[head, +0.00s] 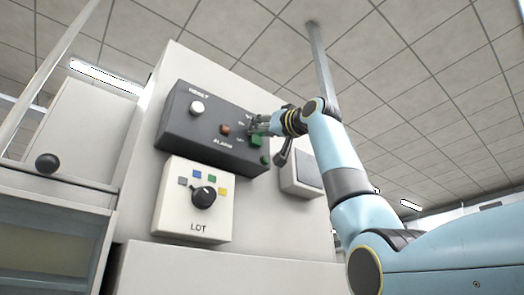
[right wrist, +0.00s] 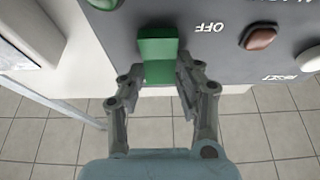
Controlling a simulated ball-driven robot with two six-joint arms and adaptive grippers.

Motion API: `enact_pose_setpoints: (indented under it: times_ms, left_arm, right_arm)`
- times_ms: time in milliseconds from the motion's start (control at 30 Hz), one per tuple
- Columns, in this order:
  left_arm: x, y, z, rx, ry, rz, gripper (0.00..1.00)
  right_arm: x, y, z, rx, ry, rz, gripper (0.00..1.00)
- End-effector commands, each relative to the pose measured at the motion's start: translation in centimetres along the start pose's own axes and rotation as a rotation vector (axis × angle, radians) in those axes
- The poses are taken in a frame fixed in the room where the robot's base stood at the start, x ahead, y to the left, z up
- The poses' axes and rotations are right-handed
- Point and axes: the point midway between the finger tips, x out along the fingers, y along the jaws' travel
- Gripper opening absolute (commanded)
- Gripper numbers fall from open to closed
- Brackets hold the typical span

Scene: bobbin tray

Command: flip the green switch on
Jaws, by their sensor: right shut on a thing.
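The green switch (head: 257,141) is a block-shaped lever at the right end of the dark grey panel (head: 190,145). It also shows in the right wrist view (right wrist: 157,48), next to the upside-down OFF lettering. My right gripper (head: 260,125) is at the switch, partly covering it in the head view. In the right wrist view my right gripper (right wrist: 157,76) has one finger on each side of the green lever and is shut on it. I cannot tell for certain which position the lever is in. My left gripper is not in view.
The panel carries a white round knob (head: 197,108), a red-brown button (head: 224,129) and a small green round part (head: 265,160). A white LOT box (head: 182,222) with a black dial (head: 203,197) is below. A grey-screened box (head: 308,172) is to the right.

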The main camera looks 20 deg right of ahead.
Motion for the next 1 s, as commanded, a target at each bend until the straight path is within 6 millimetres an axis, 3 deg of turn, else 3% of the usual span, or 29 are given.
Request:
enact_pose_setpoints:
  times_ms: [133,267,600,933,967,1000]
  left_arm:
    - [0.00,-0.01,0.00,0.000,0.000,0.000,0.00]
    - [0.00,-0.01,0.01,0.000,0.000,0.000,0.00]
    - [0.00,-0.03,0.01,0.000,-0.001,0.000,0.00]
    - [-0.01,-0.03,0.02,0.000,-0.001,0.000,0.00]
    - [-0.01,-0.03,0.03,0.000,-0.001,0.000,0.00]
    - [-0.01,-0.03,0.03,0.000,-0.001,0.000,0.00]
  right_arm:
    - [-0.01,0.02,-0.01,0.000,0.000,0.000,0.01]
    - [0.11,0.02,-0.24,-0.001,-0.032,0.000,0.01]
    - [0.67,0.03,-0.83,-0.001,-0.313,0.001,0.01]
    - [0.66,0.01,-0.83,-0.001,-0.329,0.001,0.01]
    - [0.66,0.01,-0.83,-0.001,-0.328,0.001,0.37]
    - [0.66,0.01,-0.83,-0.001,-0.328,0.001,0.42]
